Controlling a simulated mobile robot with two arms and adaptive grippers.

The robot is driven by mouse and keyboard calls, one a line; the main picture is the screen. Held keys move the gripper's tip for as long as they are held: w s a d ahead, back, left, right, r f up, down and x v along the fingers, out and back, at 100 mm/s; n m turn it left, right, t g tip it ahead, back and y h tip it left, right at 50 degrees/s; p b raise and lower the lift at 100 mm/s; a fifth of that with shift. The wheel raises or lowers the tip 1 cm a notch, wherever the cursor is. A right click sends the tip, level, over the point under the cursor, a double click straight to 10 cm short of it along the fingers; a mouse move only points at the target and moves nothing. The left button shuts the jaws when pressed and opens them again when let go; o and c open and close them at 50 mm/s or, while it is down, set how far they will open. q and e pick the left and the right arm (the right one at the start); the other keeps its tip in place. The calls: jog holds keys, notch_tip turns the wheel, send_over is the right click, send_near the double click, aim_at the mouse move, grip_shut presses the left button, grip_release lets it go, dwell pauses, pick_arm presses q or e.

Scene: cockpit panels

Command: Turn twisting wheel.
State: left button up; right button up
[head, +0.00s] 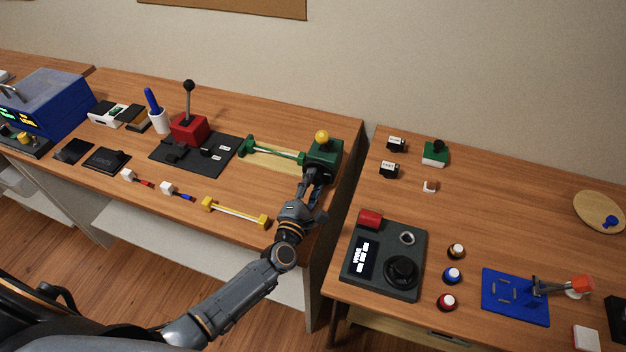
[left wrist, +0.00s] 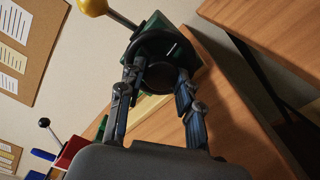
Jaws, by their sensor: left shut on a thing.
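A green box (head: 325,158) with a yellow ball (head: 322,136) on a lever stands near the right end of the left table. In the left wrist view a round black wheel (left wrist: 163,48) sits on the near face of the green box (left wrist: 152,27). My left gripper (head: 316,178) reaches the near side of the box. In the left wrist view its two fingers (left wrist: 158,78) are on either side of the wheel and shut on it. In the head view the fingers mostly hide the wheel. My right gripper is not in view.
A green-ended bar (head: 272,151) lies left of the box, and a yellow-ended bar (head: 235,213) is near the front edge. A red lever block (head: 189,130) stands further left. A gap separates this table from the right table, which holds a dark control panel (head: 384,262) and several buttons.

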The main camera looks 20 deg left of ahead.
pick_arm(q)
jog(key=m+p, duration=0.2)
jog(key=m, duration=0.4)
jog(key=shift+d+r, duration=0.1)
jog(key=m+p, duration=0.1)
jog(key=m, duration=0.3)
jog(key=shift+m, duration=1.4)
jog(key=shift+p, duration=0.3)
jog(key=o, duration=1.2)
jog(key=shift+c, duration=0.2)
jog(key=s, duration=1.2)
jog(key=shift+a, duration=0.2)
